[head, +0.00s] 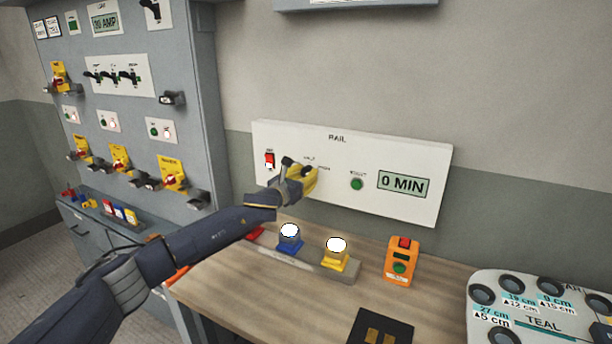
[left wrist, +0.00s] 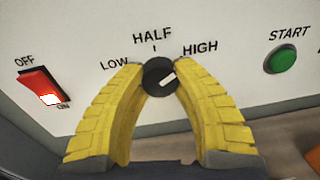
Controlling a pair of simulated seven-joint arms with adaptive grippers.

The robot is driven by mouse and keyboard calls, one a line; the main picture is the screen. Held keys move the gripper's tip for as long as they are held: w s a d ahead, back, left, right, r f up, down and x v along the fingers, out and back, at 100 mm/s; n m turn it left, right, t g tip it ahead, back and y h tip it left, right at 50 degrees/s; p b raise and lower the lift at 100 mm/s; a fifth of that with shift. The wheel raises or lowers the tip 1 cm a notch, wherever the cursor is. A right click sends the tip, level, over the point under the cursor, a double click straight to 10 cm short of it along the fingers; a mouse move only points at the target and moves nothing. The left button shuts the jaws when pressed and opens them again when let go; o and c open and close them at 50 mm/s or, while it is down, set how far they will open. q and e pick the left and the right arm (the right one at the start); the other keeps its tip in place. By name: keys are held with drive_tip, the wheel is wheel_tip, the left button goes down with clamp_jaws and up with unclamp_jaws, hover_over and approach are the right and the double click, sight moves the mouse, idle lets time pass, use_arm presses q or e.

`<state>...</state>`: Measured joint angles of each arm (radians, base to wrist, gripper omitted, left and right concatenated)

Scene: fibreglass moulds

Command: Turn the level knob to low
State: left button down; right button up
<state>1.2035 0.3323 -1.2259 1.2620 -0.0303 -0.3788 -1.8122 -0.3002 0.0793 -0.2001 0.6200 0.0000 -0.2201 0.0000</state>
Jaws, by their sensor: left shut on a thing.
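The level knob (left wrist: 158,72) is a round black dial on the white RAIL panel (head: 425,212). LOW, HALF and HIGH are printed around it, and its white mark lies to the right of centre, tilted up toward the HIGH side. My left gripper (left wrist: 160,82) has its yellow fingers on either side of the knob, shut on it. In the head view the left gripper (head: 308,180) reaches the panel and hides most of the knob. My right gripper is not in view.
A red OFF/ON switch (head: 269,160) is left of the knob, a green START button (head: 357,184) and a "0 MIN" display (head: 404,185) right.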

use_arm(q)
drive_tip(key=n, duration=0.5)
drive_tip(key=shift+f+n+t, duration=0.1)
drive_tip(key=shift+n+t, duration=0.2)
drive_tip(key=shift+n, duration=0.1)
drive_tip(key=n, duration=0.6)
drive_tip(key=shift+n, duration=0.4)
drive_tip(key=n, duration=0.3)
drive_tip(key=n+y, duration=0.1)
drive_tip(key=n, duration=0.2)
drive_tip(key=shift+s+d+n+t, duration=0.1)
drive_tip(key=shift+d+n+t, duration=0.05)
drive_tip(key=shift+n+t, duration=0.25)
drive_tip(key=n, duration=0.5)
drive_tip(key=shift+n, duration=0.4)
drive_tip(key=c, duration=0.9)
unclamp_jaws()
drive_tip(key=shift+y, duration=0.3)
